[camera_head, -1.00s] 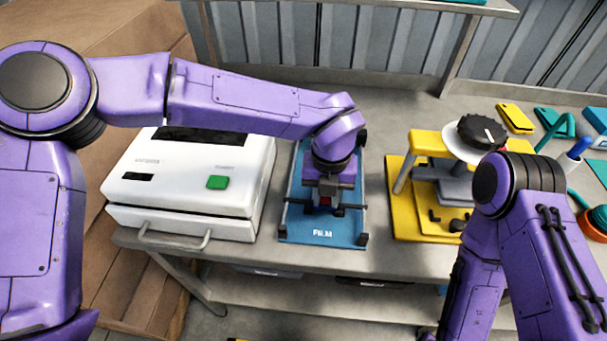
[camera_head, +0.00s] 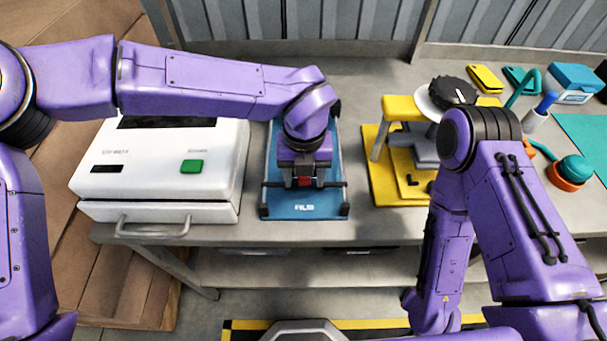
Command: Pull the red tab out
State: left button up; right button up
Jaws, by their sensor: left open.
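The red tab (camera_head: 304,181) shows as a small red patch at the front of the blue tray marked FILM (camera_head: 281,211), just below my left gripper. My left gripper (camera_head: 304,174) is open and points down over the front part of the tray, right at the tab. The gripper body hides most of the tab, and I cannot tell whether the fingers touch it. The rest of the tray reaches back beneath my left wrist. My right arm is at the right, folded down in front of the bench; its gripper does not show.
A white machine with a green button (camera_head: 192,166) stands left of the tray. A yellow stand with a black knob (camera_head: 382,180) is to its right. Teal and yellow items, a pen cup and an orange pot (camera_head: 566,178) lie farther right. A brown carton (camera_head: 75,270) is at the far left.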

aim_at(304, 179)
pick_arm(q)
notch_tip(304, 179, up, 10)
jog(key=b, duration=0.1)
jog(key=shift+w, duration=0.1)
dwell(0.4)
